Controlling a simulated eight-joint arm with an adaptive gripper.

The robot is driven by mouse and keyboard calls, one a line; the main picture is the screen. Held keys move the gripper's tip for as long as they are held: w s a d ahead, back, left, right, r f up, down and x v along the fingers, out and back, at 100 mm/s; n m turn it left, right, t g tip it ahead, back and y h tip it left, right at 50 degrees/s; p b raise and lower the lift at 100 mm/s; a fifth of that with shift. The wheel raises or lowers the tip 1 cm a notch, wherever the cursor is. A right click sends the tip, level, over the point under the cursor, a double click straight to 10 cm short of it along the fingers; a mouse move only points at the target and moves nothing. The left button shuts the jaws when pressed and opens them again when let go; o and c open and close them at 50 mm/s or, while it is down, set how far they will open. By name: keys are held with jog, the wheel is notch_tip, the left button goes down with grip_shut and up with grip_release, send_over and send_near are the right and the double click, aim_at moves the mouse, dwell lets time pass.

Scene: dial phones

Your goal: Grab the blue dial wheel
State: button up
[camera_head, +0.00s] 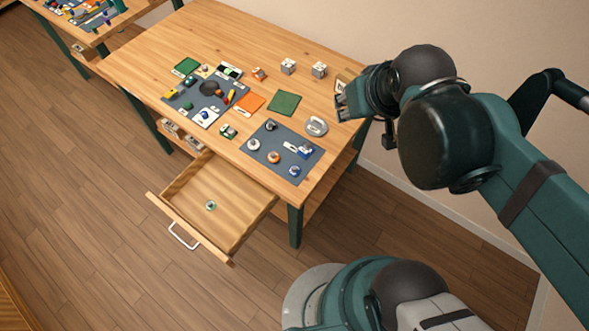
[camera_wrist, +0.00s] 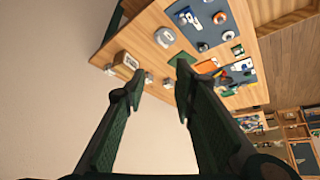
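A small blue-and-white round wheel (camera_head: 294,171) lies near the front right corner of a dark mat (camera_head: 283,166) on the wooden table. On the same mat are an orange round piece (camera_head: 273,157), a white round piece (camera_head: 254,144) and a blue-and-white block-like piece (camera_head: 305,151). My gripper (camera_head: 345,107) is above the table's right edge, well apart from the wheel. In the wrist view, the gripper (camera_wrist: 160,76) is open with its two green-padded fingers apart and nothing between them.
A grey rounded object (camera_head: 316,125) and a green square (camera_head: 284,103) lie beside the mat. A second mat (camera_head: 197,103) with several small objects is to the left. The drawer (camera_head: 203,217) is pulled out at the front, with a small round piece (camera_head: 210,206) inside.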

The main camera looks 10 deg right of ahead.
jog(key=w+a+f+n+g+b, duration=0.2)
jog(key=w+a+f+n+g, duration=0.2)
jog(key=a+f+n, duration=0.55)
jog(key=n+g+b, duration=0.1)
jog(key=n+g, duration=0.2)
jog(key=n, duration=0.3)
send_over(294, 168)
jog(key=f, duration=1.2)
jog(key=shift+w+d+f, duration=0.15)
jog(key=shift+d+f, duration=0.1)
jog(key=shift+f, duration=0.2)
jog(key=shift+f+b, duration=0.4)
jog(key=shift+f, duration=0.9)
jog(key=shift+f, duration=0.1)
jog(key=shift+a+f+b, duration=0.15)
jog(key=shift+f+b, duration=0.6)
jog(key=shift+f, duration=1.75)
